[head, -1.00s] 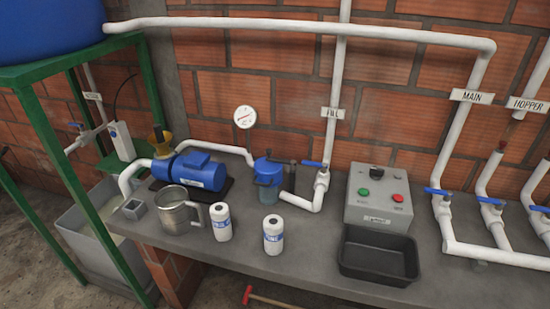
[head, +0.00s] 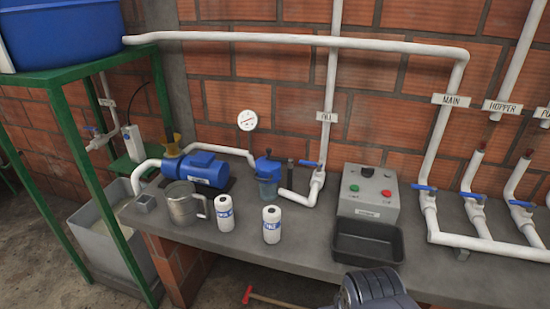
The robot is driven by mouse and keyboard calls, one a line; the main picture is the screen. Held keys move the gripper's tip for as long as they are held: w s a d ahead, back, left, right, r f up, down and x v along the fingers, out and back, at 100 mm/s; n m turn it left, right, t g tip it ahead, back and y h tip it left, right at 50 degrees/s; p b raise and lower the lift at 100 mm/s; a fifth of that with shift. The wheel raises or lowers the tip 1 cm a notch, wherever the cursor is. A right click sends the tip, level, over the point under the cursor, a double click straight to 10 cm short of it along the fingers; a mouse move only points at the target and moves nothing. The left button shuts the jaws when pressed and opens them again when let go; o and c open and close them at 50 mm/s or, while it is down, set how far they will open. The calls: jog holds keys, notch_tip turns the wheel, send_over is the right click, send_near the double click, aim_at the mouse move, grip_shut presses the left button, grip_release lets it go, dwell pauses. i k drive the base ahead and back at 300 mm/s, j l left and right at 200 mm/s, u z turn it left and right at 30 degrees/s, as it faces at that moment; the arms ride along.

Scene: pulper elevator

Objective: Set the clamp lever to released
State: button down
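A small strainer with a blue lid (head: 267,166) and a clear bowl (head: 268,187) stands on the bench between the blue pump and the white pipe. A small dark upright piece, perhaps the clamp lever (head: 268,153), shows at the top of the lid; it is too small to be sure. A separate dark post (head: 290,174) stands just right of the lid. My gripper is not in view. A dark grey ribbed part of my arm shows at the bottom edge, right of centre, well in front of the strainer.
A blue pump (head: 204,170), steel jug (head: 184,205) and two white bottles, left (head: 225,214) and right (head: 271,225), crowd the bench's left half. A control box (head: 368,195) and black tray (head: 366,243) stand to the right. White pipes with blue valve handles fill the far right.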

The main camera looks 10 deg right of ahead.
aim_at(269, 150)
jog(key=i+j+z, duration=0.7)
jog(key=i+j, duration=0.15)
jog(key=j, duration=0.05)
